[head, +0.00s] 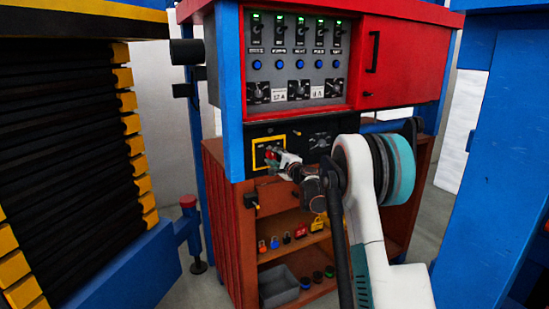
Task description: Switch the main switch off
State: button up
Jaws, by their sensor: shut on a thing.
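The main switch (271,154) sits on a dark panel inside a yellow frame, at the middle of the cabinet. A red part of it shows at my gripper's tip. My gripper (279,158) reaches in from the right and is shut on the switch. My gripper and wrist cover part of the switch, so its exact handle angle cannot be told. A second black rotary knob (320,141) is on the same dark panel, to the right of my gripper.
Above are a grey panel (325,75) with green-lit breakers, blue buttons and knobs, and a red door (405,65). Below, shelves hold padlocks (318,223) and a grey bin (280,288). Blue posts (490,150) stand at the right; a black-and-yellow stack (65,150) stands left.

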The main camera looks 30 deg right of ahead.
jog(key=shift+n, duration=1.6)
jog(key=o, duration=1.1)
jog(key=shift+c, duration=0.2)
jog(key=s, duration=1.2)
jog(key=shift+d, duration=0.15)
